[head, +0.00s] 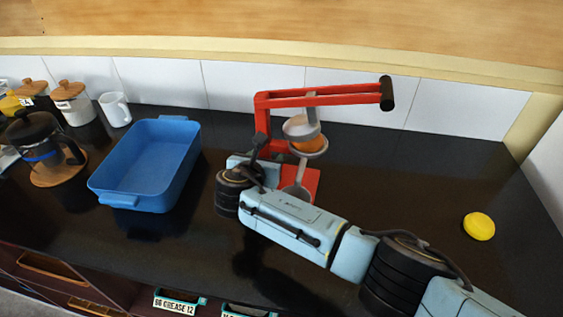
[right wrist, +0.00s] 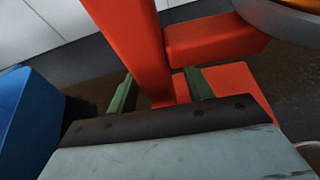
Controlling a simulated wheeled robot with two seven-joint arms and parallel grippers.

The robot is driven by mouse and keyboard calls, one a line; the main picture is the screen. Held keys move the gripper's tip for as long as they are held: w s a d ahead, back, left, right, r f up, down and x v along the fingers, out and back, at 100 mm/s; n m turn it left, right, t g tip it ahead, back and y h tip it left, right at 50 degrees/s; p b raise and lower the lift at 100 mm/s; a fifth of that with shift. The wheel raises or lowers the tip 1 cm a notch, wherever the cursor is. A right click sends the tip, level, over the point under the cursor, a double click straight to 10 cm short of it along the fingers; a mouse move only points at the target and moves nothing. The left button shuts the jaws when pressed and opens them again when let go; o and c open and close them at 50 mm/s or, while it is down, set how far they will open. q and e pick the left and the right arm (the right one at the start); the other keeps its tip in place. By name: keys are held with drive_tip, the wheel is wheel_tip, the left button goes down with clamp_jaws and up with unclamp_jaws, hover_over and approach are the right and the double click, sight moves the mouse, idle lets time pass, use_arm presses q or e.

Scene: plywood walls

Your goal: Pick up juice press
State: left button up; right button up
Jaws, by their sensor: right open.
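The juice press (head: 263,115) stands upright on the dark counter, right of the blue tray. It has a red frame and base, a long red lever with a black grip, and grey cups with something orange between them. My right gripper (head: 260,150) is at the left side of the press, low by its upright post, partly hidden by my own wrist. In the right wrist view the gripper (right wrist: 161,90) is open, its two green fingers on either side of the red post (right wrist: 140,45). I cannot tell whether they touch it. My left gripper is out of view.
A blue tray (head: 127,200) lies left of my right wrist; its side also shows in the right wrist view (right wrist: 25,120). A coffee press (head: 38,140), a white mug (head: 116,110) and lidded jars (head: 72,103) stand farther left. A yellow round thing (head: 479,226) lies on the clear right counter.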

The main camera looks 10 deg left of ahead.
drive_tip(key=shift+w+f, duration=0.25)
drive_tip(key=shift+w, duration=0.3)
clamp_jaws()
drive_tip(key=shift+r, duration=0.2)
